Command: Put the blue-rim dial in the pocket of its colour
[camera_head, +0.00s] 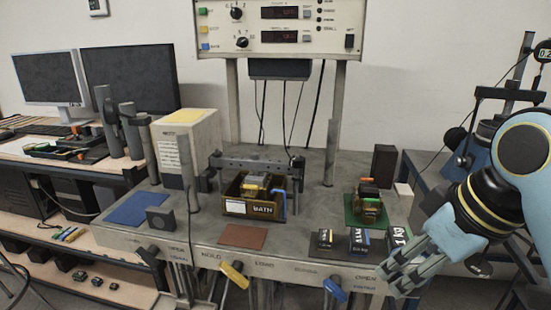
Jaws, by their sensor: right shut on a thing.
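My right gripper (388,278) is at the lower right, in front of the bench's right front corner. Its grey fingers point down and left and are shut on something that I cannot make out. I cannot pick out a blue-rim dial for certain. A flat blue patch (128,210) lies at the bench's left end, with a dark grey block (160,220) at its right edge. A red-brown patch (242,236) lies at the front middle. A green patch (351,214) lies at the right under a small stacked object (369,205). My left gripper is not in view.
A box marked BATH (262,209) stands mid-bench under a dark crossbar. Dark labelled blocks (325,240) stand near the right front edge. Yellow (234,275) and blue (335,289) lever handles stick out below the front edge. Posts rise from the bench.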

